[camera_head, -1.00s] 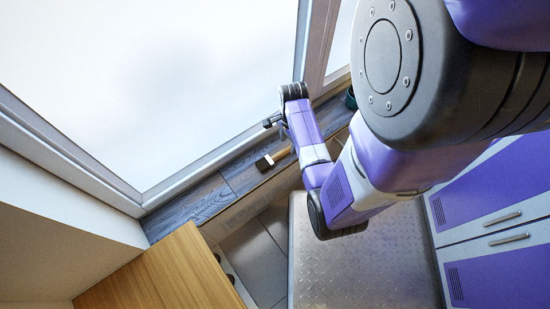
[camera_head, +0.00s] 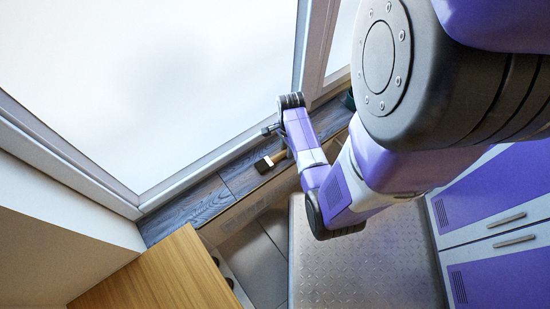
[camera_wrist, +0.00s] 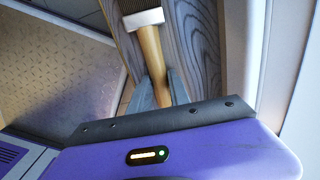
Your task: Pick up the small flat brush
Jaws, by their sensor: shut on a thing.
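The small flat brush (camera_head: 263,165) has a dark bristle end, a pale metal band and a light wooden handle. In the head view it is over the dark wooden sill below the window, its handle partly hidden by my arm. In the wrist view the brush (camera_wrist: 151,48) points away from me, bristles at the top edge. My gripper (camera_wrist: 161,88) is shut on the handle, with one grey finger on each side. Whether the brush touches the sill cannot be told.
The window frame (camera_head: 182,176) runs close beside the dark plank sill (camera_head: 190,207). A wooden top (camera_head: 160,277) stands at lower left. Purple-fronted drawers (camera_head: 490,190) are at the right. A dark green object (camera_head: 350,100) sits farther along the sill.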

